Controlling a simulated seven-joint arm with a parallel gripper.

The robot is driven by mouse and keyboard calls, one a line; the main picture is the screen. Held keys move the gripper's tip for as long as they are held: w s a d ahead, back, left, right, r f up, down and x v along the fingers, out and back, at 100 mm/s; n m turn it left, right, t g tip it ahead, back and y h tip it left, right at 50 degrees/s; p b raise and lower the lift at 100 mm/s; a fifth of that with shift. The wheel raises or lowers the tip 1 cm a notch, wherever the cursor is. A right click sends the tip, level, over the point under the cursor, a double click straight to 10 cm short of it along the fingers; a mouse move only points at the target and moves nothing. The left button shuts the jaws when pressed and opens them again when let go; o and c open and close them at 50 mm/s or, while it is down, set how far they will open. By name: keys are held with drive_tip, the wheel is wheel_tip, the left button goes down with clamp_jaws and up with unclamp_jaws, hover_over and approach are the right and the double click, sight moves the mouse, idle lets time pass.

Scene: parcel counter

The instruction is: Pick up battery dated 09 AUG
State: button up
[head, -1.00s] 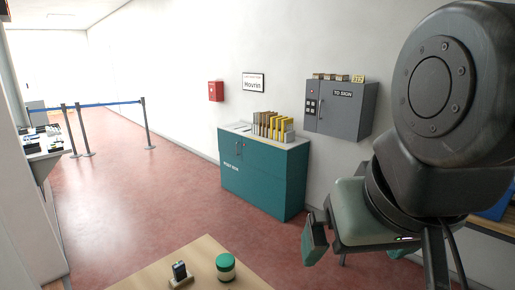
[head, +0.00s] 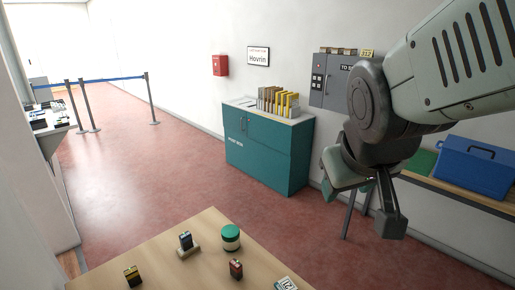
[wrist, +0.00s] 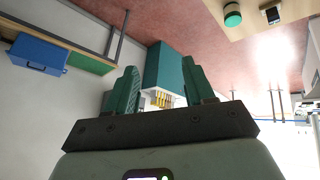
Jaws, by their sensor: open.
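Several small block batteries stand on the wooden table in the head view. A black-and-yellow battery (head: 132,276) is at the left. A dark red battery (head: 236,269) stands nearer the middle. Their dates are too small to read, so I cannot tell which is 09 AUG. My gripper (head: 362,205) is open and empty, off to the right of the table and well apart from the batteries. Its two green fingers (wrist: 159,72) spread apart in the wrist view.
A white card with dark digits (head: 285,284) is at the table's lower right. A teal cabinet (head: 266,157) with files stands at the wall. A blue toolbox (head: 476,165) sits on a bench at right.

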drive_tip(key=w+f+n+t, duration=0.1)
drive_tip(key=w+f+n, duration=0.2)
drive_tip(key=w+f, duration=0.55)
drive_tip(key=n+t+y, duration=0.1)
drive_tip(key=n+y, duration=0.4)
drive_tip(key=y, duration=0.6)
approach(240, 266)
drive_tip(key=shift+d+f, duration=0.15)
drive_tip(key=shift+d, duration=0.3)
drive_tip(key=shift+a+f, duration=0.15)
drive_tip(key=shift+a, duration=0.15)
drive_tip(key=x, duration=1)
drive_tip(key=shift+a+r, duration=0.25)
drive_tip(key=shift+w, duration=0.1)
